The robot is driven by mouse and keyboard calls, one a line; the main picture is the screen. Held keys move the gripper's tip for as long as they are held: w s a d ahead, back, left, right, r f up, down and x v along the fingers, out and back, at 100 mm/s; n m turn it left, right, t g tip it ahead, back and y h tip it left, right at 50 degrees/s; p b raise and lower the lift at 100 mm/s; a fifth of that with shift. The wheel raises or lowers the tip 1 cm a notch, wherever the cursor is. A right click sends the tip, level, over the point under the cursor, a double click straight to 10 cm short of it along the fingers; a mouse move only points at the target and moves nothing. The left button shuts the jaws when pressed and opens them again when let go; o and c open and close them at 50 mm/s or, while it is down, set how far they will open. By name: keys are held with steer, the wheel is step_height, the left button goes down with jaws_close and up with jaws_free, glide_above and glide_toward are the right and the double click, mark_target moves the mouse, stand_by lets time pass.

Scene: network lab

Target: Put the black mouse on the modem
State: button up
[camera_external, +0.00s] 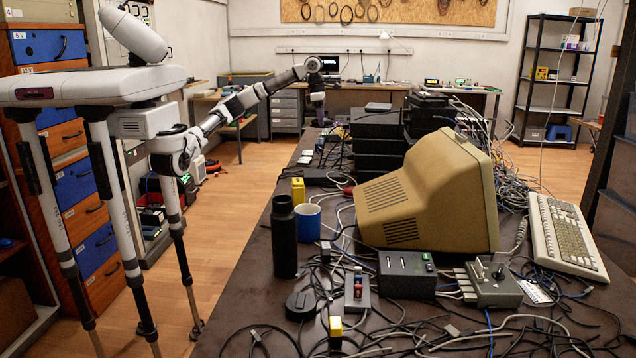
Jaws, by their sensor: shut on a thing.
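My arm reaches from the left over the far part of the dark table (240,300). My gripper (318,118) points down there, left of the stacked black boxes. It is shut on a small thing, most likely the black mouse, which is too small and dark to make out. I cannot tell for sure which thing is the modem.
A beige monitor (430,200), a keyboard (565,235), a black bottle (284,238), a blue mug (308,222) and a grey switch box (406,274) stand on the near half. Tangled cables cover the front and right. The near left table edge is fairly clear.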

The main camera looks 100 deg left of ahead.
mark_target(322, 173)
steer(key=shift+a+f, duration=0.1)
steer(key=shift+a, duration=0.15)
step_height(322, 173, down, 19)
steer(key=shift+s+f, duration=0.1)
steer(key=shift+f, duration=0.1)
steer(key=shift+f, duration=0.1)
steer(key=shift+f, duration=0.15)
steer(key=o, duration=1)
